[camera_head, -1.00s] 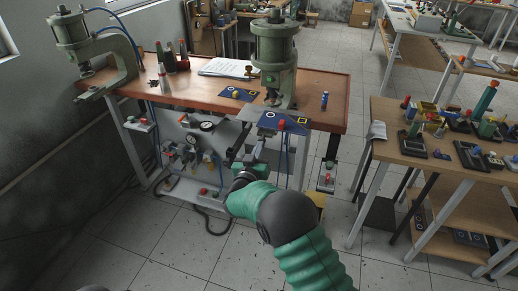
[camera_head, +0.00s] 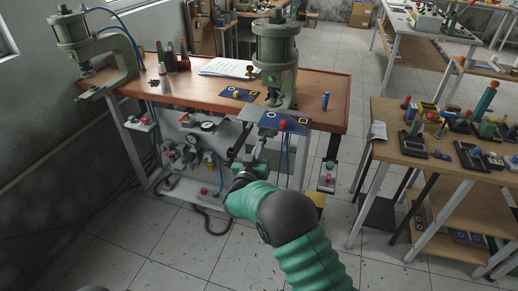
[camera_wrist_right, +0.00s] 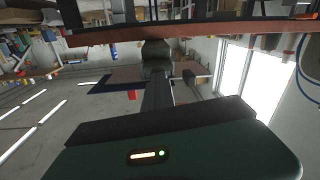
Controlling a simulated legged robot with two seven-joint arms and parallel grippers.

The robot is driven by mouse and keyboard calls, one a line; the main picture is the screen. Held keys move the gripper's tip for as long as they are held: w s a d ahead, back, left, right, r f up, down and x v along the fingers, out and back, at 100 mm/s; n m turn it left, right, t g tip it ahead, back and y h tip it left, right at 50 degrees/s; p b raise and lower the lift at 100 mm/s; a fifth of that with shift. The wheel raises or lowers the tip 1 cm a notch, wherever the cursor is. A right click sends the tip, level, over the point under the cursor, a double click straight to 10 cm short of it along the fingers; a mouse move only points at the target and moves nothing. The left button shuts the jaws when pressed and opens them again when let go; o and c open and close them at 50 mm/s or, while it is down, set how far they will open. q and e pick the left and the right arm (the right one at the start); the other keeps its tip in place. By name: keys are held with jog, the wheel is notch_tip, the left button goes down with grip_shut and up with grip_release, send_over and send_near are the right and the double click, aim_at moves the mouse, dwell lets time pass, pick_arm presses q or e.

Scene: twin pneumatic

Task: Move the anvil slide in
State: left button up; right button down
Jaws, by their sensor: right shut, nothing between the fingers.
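A green press (camera_head: 276,65) stands at the right end of the wooden bench (camera_head: 190,96). At its foot a blue plate with a red knob (camera_head: 283,125) juts past the bench's front edge. A grey plate (camera_head: 232,134) shows left of it, below the bench edge, partly hidden. I cannot tell for certain which part is the anvil slide. My right gripper (camera_head: 259,149) is shut and empty, just below and left of the blue plate; contact is unclear. In the wrist view the gripper (camera_wrist_right: 157,95) points towards the bench, with the red knob (camera_wrist_right: 132,95) beside it. My left gripper is not visible.
A second green press (camera_head: 105,50) stands at the bench's left end. Gauges (camera_head: 207,126), valves and hoses sit below the bench. A side table (camera_head: 400,150) with small parts stands at the right. Floor between them is mostly clear.

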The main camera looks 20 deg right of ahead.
jog(key=c, duration=1.2)
grip_release()
jog(key=v, duration=1.7)
jog(key=shift+f, duration=0.1)
jog(key=shift+w, duration=0.1)
jog(key=shift+c, duration=0.2)
